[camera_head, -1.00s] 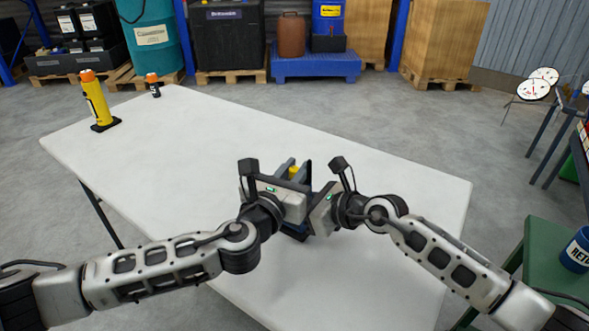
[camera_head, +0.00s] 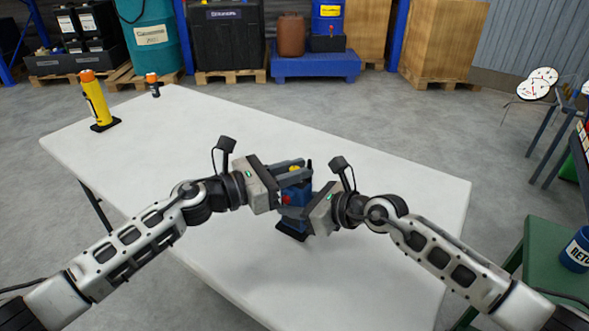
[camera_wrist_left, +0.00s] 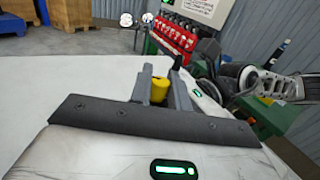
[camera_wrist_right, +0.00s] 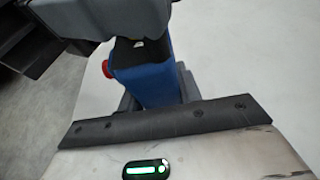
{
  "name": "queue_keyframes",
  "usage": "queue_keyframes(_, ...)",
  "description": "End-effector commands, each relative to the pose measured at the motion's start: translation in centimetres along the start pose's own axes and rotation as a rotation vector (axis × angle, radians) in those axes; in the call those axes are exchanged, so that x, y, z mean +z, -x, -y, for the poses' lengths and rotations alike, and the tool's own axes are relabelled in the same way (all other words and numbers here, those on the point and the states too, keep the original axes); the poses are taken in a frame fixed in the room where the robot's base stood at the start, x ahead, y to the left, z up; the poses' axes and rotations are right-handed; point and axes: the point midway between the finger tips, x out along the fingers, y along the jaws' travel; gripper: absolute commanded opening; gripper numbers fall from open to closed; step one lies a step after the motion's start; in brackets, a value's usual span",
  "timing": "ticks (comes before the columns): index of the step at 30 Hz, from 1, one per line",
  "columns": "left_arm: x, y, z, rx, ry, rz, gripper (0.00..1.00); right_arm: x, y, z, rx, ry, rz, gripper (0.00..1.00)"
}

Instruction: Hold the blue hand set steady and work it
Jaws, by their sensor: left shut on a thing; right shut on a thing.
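The blue hand set (camera_head: 297,193) stands upright on a dark base (camera_head: 291,231) on the white table. It has a yellow knob (camera_head: 294,169) on top, a black stub beside the knob and a red button (camera_head: 286,200) on its side. My left gripper (camera_head: 297,170) is shut on the yellow knob, which shows between its fingers in the left wrist view (camera_wrist_left: 159,89). My right gripper (camera_head: 296,211) is shut on the blue body, lower down. The right wrist view shows the blue body (camera_wrist_right: 145,86) and the red button (camera_wrist_right: 106,68) close up; the left gripper covers its top.
A yellow torch-like cylinder (camera_head: 96,102) with an orange top and a small dark item with an orange cap (camera_head: 152,82) stand at the table's far left. A green stand (camera_head: 545,260) with a blue tin (camera_head: 577,250) is at the right. The surrounding tabletop is clear.

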Motion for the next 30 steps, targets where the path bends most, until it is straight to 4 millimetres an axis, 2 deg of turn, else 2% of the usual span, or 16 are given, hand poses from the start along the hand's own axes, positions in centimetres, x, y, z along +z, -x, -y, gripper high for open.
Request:
queue_keyframes(13, 0.11, -0.02, -0.24, -0.295, 0.000, -0.004, 0.00, -0.02, -0.04, -0.18, 0.004, 0.006, -0.001, 0.00)
queue_keyframes(30, 0.11, 0.08, -0.13, -0.377, 0.000, -0.004, 0.00, -0.02, -0.06, -0.22, 0.005, 0.005, -0.001, 0.00)
